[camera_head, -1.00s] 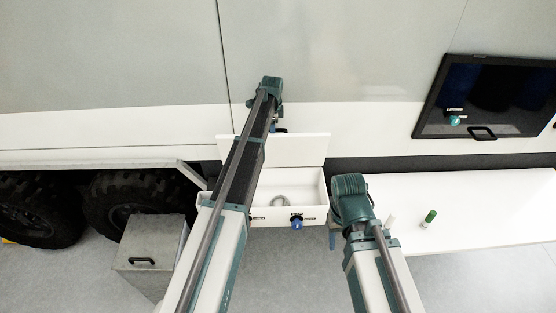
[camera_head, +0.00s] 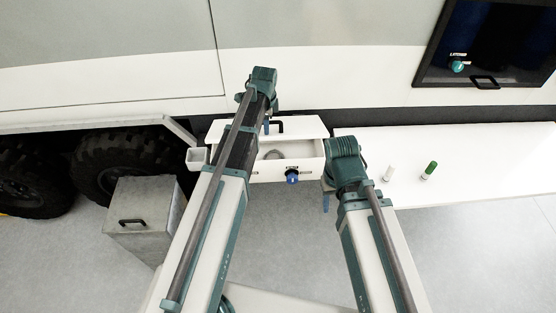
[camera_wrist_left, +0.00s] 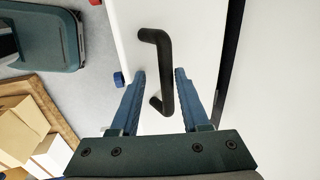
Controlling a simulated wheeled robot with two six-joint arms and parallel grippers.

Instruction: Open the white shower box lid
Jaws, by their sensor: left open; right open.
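The white shower box (camera_head: 310,170) is low against the vehicle's side, with a blue knob (camera_head: 292,176) on its front. Its white lid (camera_head: 305,127) is tilted partway over the rear; the front interior shows, with a grey hose loop inside. A black handle (camera_head: 277,125) stands on the lid's upper face. My left gripper (camera_head: 267,127) is open at the handle; in the left wrist view (camera_wrist_left: 160,85) the black handle (camera_wrist_left: 166,65) lies between its two blue fingers, not clearly gripped. My right gripper (camera_head: 327,195) points down at the box's right end; its fingers are partly hidden.
A white bench (camera_head: 470,165) with a green-capped bottle (camera_head: 429,170) and a small white bottle (camera_head: 389,173) is at right. A grey metal box (camera_head: 145,215) and tyres are at left. A dark window (camera_head: 490,45) is above the bench. Open floor lies at lower right.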

